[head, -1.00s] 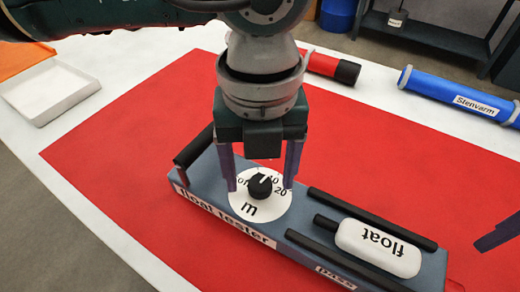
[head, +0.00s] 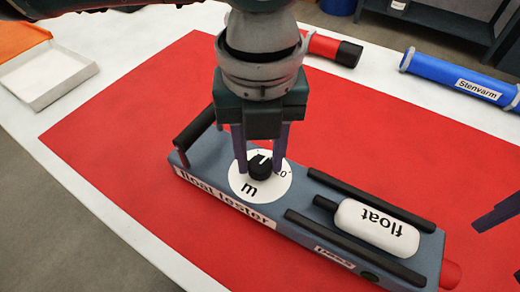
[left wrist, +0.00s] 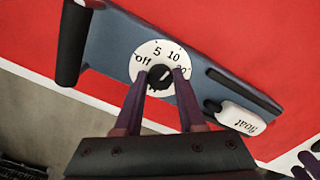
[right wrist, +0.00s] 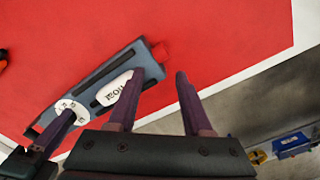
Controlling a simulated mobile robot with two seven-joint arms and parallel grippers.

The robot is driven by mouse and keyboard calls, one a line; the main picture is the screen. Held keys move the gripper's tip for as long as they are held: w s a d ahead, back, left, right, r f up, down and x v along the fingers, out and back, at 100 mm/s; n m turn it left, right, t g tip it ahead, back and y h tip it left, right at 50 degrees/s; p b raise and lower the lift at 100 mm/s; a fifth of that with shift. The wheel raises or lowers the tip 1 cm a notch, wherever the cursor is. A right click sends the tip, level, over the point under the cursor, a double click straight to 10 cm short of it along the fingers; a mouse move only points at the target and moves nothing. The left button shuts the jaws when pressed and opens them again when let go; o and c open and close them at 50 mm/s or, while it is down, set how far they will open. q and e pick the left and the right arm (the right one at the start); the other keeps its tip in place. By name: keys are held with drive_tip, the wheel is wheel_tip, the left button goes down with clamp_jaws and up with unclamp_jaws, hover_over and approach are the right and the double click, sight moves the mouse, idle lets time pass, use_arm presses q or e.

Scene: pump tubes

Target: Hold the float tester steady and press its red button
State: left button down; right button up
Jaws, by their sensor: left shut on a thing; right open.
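The blue-grey float tester (head: 190,160) lies on the red mat, with a white dial (head: 245,185) and black knob (head: 260,170). My left gripper (head: 259,165) comes from above, its two fingers shut on the knob; the left wrist view shows the knob (left wrist: 160,77) between the fingertips. The white float (head: 377,228) lies between black rails on the tester. The red button (head: 450,274) sticks out of the tester's right end and also shows in the right wrist view (right wrist: 160,52). My right gripper (right wrist: 158,85) is open and empty, its fingers apart near that end.
A blue tube marked Stenvarm (head: 440,72) and a red and black tube (head: 333,48) lie at the back. A white tray (head: 50,75) stands at the left. The red mat (head: 120,110) is clear around the tester.

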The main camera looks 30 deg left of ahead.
sight(461, 276)
drive_tip(key=shift+c, duration=0.2)
idle(0.7)
clamp_jaws()
idle(1.5)
